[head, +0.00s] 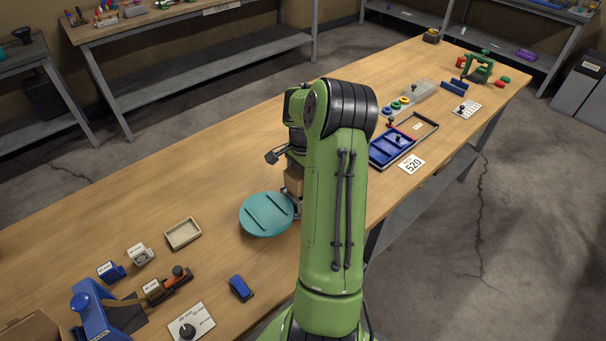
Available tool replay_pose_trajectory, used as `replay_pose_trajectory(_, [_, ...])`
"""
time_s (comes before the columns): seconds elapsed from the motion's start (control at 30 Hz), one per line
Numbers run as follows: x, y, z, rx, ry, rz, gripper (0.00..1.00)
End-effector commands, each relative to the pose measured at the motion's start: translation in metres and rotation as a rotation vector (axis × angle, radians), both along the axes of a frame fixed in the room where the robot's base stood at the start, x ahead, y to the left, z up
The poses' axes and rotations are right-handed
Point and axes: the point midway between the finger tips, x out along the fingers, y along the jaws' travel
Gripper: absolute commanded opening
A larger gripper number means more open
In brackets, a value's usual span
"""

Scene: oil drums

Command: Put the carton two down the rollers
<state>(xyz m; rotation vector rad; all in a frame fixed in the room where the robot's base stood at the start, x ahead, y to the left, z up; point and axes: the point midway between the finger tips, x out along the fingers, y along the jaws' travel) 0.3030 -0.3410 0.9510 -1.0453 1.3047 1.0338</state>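A round teal plate (266,214) with two dark bars lies on the table just left of and below the carton. A larger brown carton (32,327) is cut off at the bottom left corner. I cannot make out any rollers with certainty.
The wooden table (180,180) has a clear middle left of my arm. A blue tape dispenser (92,308), a beige tray (183,233) and a blue block (241,288) are at the near left. Right of my arm are blue trays (392,147) and a 520 card (412,164).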

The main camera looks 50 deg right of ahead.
Motion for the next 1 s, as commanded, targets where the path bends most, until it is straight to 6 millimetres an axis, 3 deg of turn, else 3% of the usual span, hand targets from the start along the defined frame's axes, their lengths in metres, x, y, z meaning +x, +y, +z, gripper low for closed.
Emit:
replay_pose_trajectory(0.13, [0.0, 0.0, -0.014, 0.0, 0.001, 0.001, 0.48])
replay_pose_trajectory(0.43, [0.0, 0.0, -0.015, 0.0, 0.001, 0.0, 0.48])
replay_pose_trajectory(0.47, [0.0, 0.0, -0.015, 0.0, 0.001, 0.001, 0.8])
replay_pose_trajectory(0.6, [0.0, 0.0, -0.015, 0.0, 0.001, 0.001, 1.0])
replay_pose_trajectory(0.87, [0.0, 0.0, -0.011, -0.001, 0.0, 0.001, 1.0])
replay_pose_trajectory(1.0, [0.001, 0.0, 0.015, -0.004, -0.002, 0.001, 1.0])
